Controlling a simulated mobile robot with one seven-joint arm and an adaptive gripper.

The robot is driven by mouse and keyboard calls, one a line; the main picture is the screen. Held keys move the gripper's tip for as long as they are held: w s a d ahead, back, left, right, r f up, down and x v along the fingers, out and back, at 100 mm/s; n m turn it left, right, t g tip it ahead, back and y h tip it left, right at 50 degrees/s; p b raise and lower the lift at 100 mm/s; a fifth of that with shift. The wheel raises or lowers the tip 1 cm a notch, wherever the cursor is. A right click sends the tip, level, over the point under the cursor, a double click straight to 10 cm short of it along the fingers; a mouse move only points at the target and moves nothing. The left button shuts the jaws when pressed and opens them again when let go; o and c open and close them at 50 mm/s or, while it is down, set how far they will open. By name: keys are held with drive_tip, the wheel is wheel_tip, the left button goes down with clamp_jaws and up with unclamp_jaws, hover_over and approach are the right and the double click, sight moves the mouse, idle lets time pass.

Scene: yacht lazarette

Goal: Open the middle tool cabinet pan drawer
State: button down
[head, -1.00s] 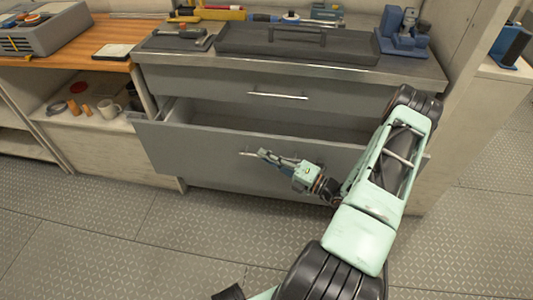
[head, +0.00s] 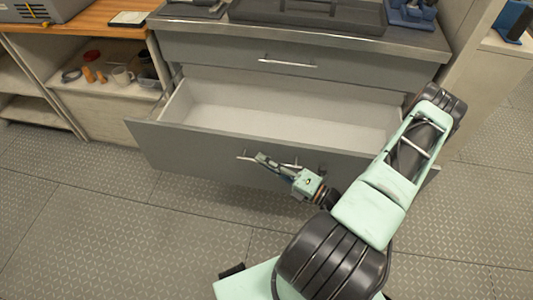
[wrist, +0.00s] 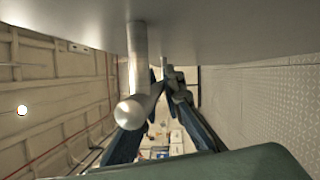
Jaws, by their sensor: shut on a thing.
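The grey tool cabinet stands with its middle pan drawer (head: 215,147) pulled well out, showing an empty white inside. The drawer above it (head: 285,50) is closed. My gripper (head: 260,159) is at the front of the open drawer, shut on its bar handle (head: 245,155). In the wrist view the round handle bar (wrist: 138,60) runs close by, with my gripper's fingers (wrist: 157,90) around it and the drawer front above. The fingers partly hide the handle.
A black case (head: 310,12) and a blue tool (head: 412,12) lie on the cabinet top. Open shelves (head: 110,80) with a mug and small items stand at the left. The patterned metal floor (head: 110,220) in front is clear.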

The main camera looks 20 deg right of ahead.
drive_tip(key=shift+s+a, duration=0.1)
drive_tip(key=shift+s, duration=0.1)
drive_tip(key=c, duration=2)
unclamp_jaws()
drive_tip(key=shift+c, duration=0.2)
drive_tip(key=r+v, duration=0.1)
drive_tip(key=v, duration=1.1)
drive_tip(key=shift+f, duration=0.5)
